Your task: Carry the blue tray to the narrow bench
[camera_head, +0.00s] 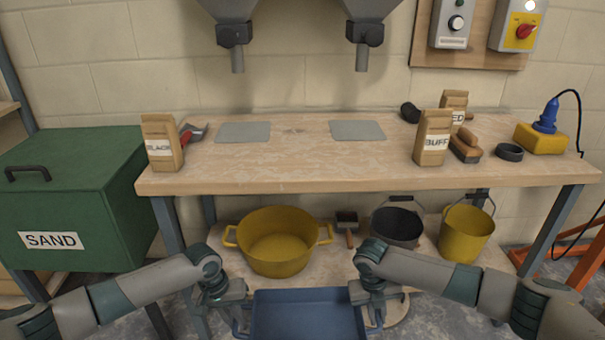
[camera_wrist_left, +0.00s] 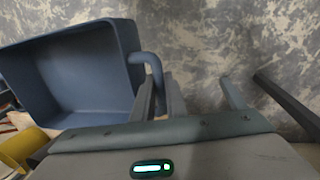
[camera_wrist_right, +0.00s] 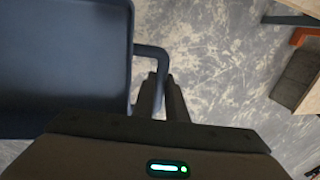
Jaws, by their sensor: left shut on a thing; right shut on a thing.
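The blue tray (camera_head: 305,315) is at the bottom middle of the head view, in front of the workbench and partly cut off by the frame edge. The part of its inside that shows is empty. My left gripper (camera_head: 240,320) is shut on the tray's left handle, which shows in the left wrist view (camera_wrist_left: 152,68). My right gripper (camera_head: 373,315) is shut on the right handle, seen in the right wrist view (camera_wrist_right: 150,52). A wooden workbench (camera_head: 290,165) stands ahead; I cannot tell whether it is the narrow bench.
Paper bags (camera_head: 162,142) (camera_head: 433,138), a brush (camera_head: 466,146) and a yellow block (camera_head: 540,139) stand on the workbench; its middle is mostly clear. The lower shelf holds a yellow tub (camera_head: 275,243) and buckets (camera_head: 466,234). A green sand bin (camera_head: 75,200) is at left.

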